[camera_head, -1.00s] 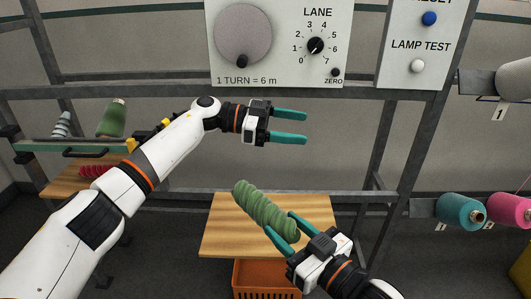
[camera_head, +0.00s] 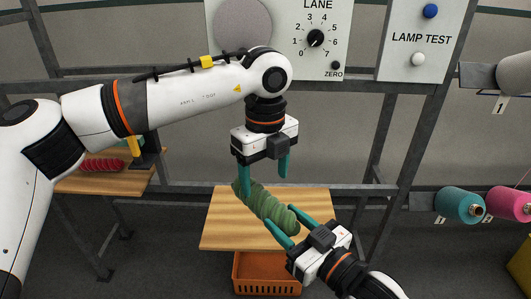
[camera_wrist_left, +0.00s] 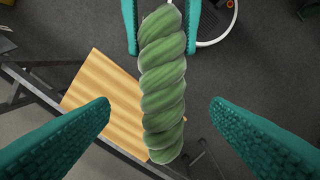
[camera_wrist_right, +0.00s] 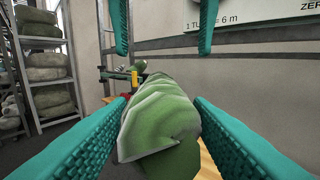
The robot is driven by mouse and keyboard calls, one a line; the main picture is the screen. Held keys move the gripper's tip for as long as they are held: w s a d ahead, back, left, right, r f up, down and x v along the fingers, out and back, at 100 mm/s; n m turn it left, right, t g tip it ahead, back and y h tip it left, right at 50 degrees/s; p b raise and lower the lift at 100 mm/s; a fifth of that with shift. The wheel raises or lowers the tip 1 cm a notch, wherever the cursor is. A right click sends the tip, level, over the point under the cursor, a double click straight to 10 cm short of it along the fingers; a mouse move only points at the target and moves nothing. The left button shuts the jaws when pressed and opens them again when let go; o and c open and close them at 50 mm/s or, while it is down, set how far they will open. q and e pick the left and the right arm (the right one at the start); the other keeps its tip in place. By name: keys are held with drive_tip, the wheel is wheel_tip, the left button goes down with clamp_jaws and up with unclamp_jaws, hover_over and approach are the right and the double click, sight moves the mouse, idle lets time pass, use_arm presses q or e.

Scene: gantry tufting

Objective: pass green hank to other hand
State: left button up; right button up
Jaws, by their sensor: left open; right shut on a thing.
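The green hank (camera_head: 262,204) is a twisted roll, held in the air above the wooden table. My right gripper (camera_head: 290,231) is shut on its near lower end; that grip shows at the top of the left wrist view. My left gripper (camera_head: 265,184) points down over the hank's far part, with its fingers open. In the left wrist view the hank (camera_wrist_left: 162,90) runs between the spread left fingers (camera_wrist_left: 162,115), with a gap on each side. In the right wrist view the hank (camera_wrist_right: 160,120) lies between the right fingers, and the left fingertips hang above it.
A wooden table (camera_head: 225,225) stands below, with an orange crate (camera_head: 265,275) under it. A red hank (camera_head: 97,165) lies on another table at left. A control panel with a lane dial (camera_head: 315,38) is behind. Teal (camera_head: 459,207) and pink (camera_head: 508,204) cones sit at right.

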sight(265, 194)
use_arm(q)
wheel_tip(265, 194, down, 6)
drive_tip(key=shift+f, duration=0.1)
idle(0.4)
drive_tip(key=c, duration=1.1)
use_arm(e)
drive_tip(key=o, duration=1.1)
